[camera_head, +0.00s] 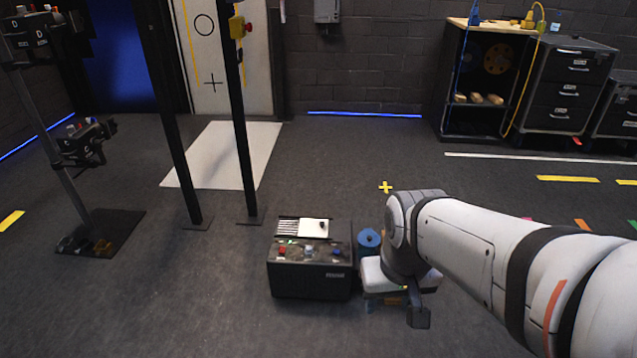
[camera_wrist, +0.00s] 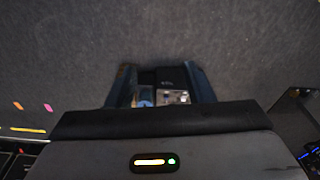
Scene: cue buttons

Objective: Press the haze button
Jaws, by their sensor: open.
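A black control box (camera_head: 310,278) stands on the floor in the head view. Its top carries a red button (camera_head: 282,251), a pale button (camera_head: 309,250) and a blue button (camera_head: 337,252) in a row. Their labels are too small to read, so I cannot tell which is the haze button. My gripper (camera_wrist: 162,72) is open and empty in the wrist view, pointing down. In the head view it is just right of the box, partly hidden by my arm. Part of a dark thing with blue and pale patches shows between the fingers.
Black posts (camera_head: 243,150) stand behind to the left. A shelf (camera_head: 480,125) and drawer cabinets (camera_head: 562,105) stand at the back right. The floor in front of the box is clear.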

